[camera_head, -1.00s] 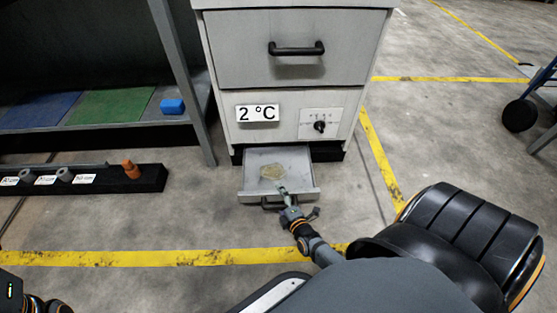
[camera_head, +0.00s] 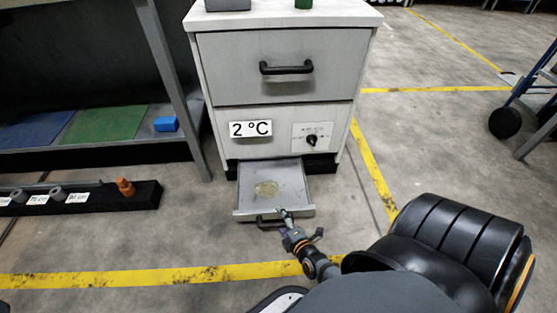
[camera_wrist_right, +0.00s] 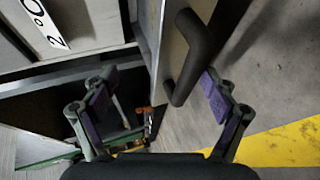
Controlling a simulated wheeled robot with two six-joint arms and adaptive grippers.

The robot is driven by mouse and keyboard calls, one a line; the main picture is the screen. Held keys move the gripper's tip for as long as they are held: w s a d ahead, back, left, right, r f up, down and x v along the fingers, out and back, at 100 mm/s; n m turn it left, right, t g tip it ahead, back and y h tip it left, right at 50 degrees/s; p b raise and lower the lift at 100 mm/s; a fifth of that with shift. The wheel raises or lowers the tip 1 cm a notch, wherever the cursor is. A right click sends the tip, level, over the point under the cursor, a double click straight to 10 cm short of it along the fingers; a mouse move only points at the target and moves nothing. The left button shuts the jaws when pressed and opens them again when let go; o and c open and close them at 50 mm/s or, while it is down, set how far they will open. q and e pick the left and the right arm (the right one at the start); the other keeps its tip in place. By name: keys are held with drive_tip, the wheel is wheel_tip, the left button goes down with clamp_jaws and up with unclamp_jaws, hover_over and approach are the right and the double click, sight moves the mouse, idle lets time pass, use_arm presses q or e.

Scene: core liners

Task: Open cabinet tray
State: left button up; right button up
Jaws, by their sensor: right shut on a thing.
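The grey cabinet (camera_head: 222,70) stands in the middle of the head view. Its low tray (camera_head: 290,178) is pulled out at the base, with a tan patch on its floor. My right gripper (camera_head: 284,214) is at the tray's front edge and shut on the tray handle (camera_head: 268,223). In the right wrist view, my right gripper (camera_wrist_right: 160,98) has one finger on the tray's inner side and the other outside the black handle (camera_wrist_right: 192,55). The contact itself is partly hidden. My left gripper is not in view.
A closed upper drawer (camera_head: 235,60) and a knob (camera_head: 312,140) are on the cabinet front. A shelf with a blue block (camera_head: 166,124) and a black rack (camera_head: 145,194) stand left. A wheeled cart (camera_head: 505,122) is right.

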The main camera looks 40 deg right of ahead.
wheel_tip(320, 180, up, 2)
drive_tip(key=shift+w+d+r+t, duration=0.1)
drive_tip(key=shift+w+r+t, duration=0.05)
drive_tip(key=shift+t, duration=0.15)
drive_tip(key=shift+c, duration=0.2)
drive_tip(key=shift+p+v, duration=0.45)
drive_tip(key=shift+v, duration=0.45)
drive_tip(key=c, duration=0.3)
drive_tip(key=shift+s+a+p, duration=0.2)
drive_tip(key=shift+s+p, duration=0.3)
drive_tip(key=shift+s, duration=0.75)
drive_tip(key=shift+s+a+p, duration=0.2)
drive_tip(key=shift+s+p, duration=0.3)
drive_tip(key=shift+s, duration=0.7)
drive_tip(key=shift+s+a+p, duration=0.25)
drive_tip(key=shift+s+p, duration=0.25)
drive_tip(key=shift+s, duration=0.75)
drive_tip(key=shift+c, duration=0.2)
